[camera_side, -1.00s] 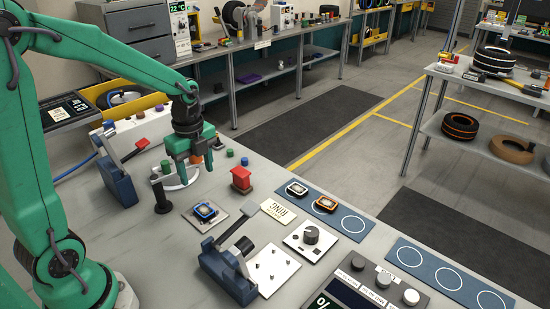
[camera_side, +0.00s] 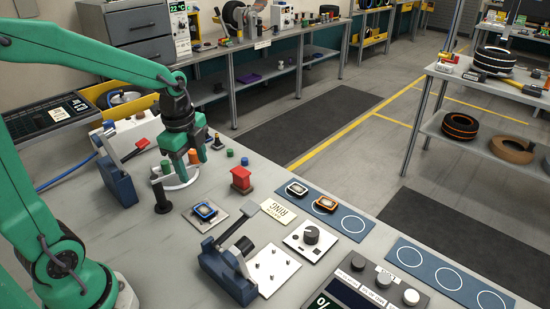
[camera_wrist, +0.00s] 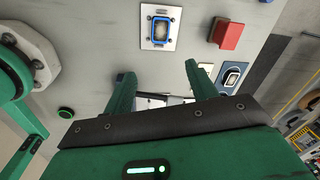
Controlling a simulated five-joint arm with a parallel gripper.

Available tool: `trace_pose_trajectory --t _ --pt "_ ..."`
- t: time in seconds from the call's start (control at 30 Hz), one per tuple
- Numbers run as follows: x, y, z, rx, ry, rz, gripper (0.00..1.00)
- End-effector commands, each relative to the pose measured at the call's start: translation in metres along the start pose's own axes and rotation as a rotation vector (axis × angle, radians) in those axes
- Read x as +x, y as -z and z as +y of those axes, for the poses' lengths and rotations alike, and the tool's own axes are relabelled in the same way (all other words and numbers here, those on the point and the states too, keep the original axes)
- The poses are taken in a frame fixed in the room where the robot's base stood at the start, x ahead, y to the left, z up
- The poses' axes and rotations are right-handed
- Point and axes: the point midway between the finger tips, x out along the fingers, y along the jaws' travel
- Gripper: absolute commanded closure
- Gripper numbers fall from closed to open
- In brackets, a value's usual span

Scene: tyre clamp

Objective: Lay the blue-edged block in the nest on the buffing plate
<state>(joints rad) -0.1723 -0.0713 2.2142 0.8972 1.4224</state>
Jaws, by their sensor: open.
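The blue-edged block (camera_side: 205,210) lies on a small pale square plate (camera_side: 222,222), which I take as the buffing plate. In the wrist view the block (camera_wrist: 161,27) sits near the middle of the plate (camera_wrist: 149,44), looking square to it. The nest itself is mostly hidden under the block, so I cannot tell how deep it sits. My gripper (camera_side: 192,165) is open and empty, above the bench and behind and left of the plate, apart from the block. In the wrist view its two fingers (camera_wrist: 160,73) stand apart with nothing between them.
A red block-like part (camera_side: 241,179) stands behind the plate. A lever clamp (camera_side: 228,270) with a pegged plate (camera_side: 272,269) is in front. A blue strip (camera_side: 350,224) carries an orange-edged block (camera_side: 326,204) and a white-edged one (camera_side: 297,189). A black post (camera_side: 161,197) stands left.

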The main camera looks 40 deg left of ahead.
Motion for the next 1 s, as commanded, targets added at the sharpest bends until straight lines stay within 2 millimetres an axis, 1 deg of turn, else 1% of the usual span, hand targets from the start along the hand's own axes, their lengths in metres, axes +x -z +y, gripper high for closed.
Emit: trace_pose_trajectory --t 0.03,0.2,0.5,0.8,1.0 --pt "-0.009 0.003 0.005 -0.057 0.024 0.006 0.43" --pt "-0.032 0.010 0.023 -0.290 0.092 0.037 0.43" --pt "-0.064 0.019 0.057 -0.699 0.186 0.139 0.43" --pt "-0.083 0.023 0.089 -1.075 0.230 0.282 0.43" --pt "-0.088 0.024 0.101 -1.210 0.232 0.340 0.43"
